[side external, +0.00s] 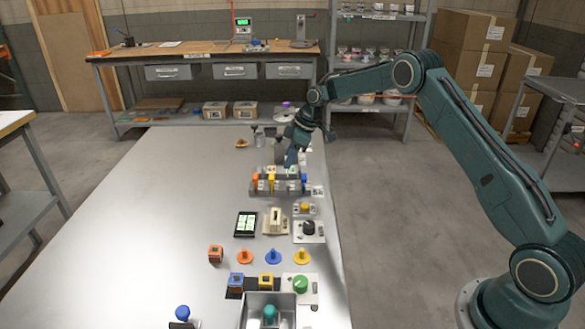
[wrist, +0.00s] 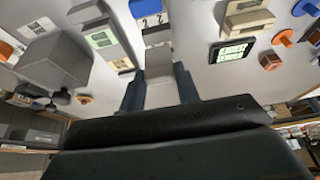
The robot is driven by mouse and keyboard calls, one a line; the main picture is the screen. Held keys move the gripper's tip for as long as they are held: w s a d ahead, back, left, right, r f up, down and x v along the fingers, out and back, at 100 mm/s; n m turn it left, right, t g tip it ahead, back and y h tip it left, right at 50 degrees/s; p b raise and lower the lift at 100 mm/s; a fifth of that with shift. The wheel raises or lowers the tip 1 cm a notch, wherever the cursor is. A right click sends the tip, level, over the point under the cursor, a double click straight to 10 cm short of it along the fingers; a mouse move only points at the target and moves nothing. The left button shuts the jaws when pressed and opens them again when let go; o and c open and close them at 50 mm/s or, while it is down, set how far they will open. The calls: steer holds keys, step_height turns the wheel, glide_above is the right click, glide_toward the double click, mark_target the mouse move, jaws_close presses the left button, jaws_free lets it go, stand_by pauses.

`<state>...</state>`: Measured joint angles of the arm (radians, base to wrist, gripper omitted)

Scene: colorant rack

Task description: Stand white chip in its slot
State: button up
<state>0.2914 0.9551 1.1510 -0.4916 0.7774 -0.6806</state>
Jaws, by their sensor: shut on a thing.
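The colorant rack (side external: 262,189) stands on the table's right side in the side view, with orange, yellow, green and blue chips in it. My gripper (side external: 291,157) is above the rack's back edge, pointing down. In the wrist view my gripper (wrist: 159,78) is shut on a pale block, which looks like the white chip (wrist: 158,62). The chip is hidden by the fingers in the side view. Beyond it in the wrist view are a blue chip (wrist: 146,9) and a chip with a green label (wrist: 101,39). I cannot tell whether the held chip touches the rack.
In front of the rack are a black display (side external: 246,224), a beige holder (side external: 275,221) and a black knob (side external: 309,228). Orange, blue and yellow pegs (side external: 273,257) stand nearer. A grey tray (side external: 250,313) is at the front. The table's left half is clear.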

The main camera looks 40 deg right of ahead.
steer(key=shift+f, duration=1.65)
steer(key=shift+f, duration=1.3)
stand_by(1.5)
steer(key=o, duration=1.4)
steer(key=shift+r, duration=0.1)
steer(key=shift+r, duration=3.4)
steer(key=shift+r, duration=0.15)
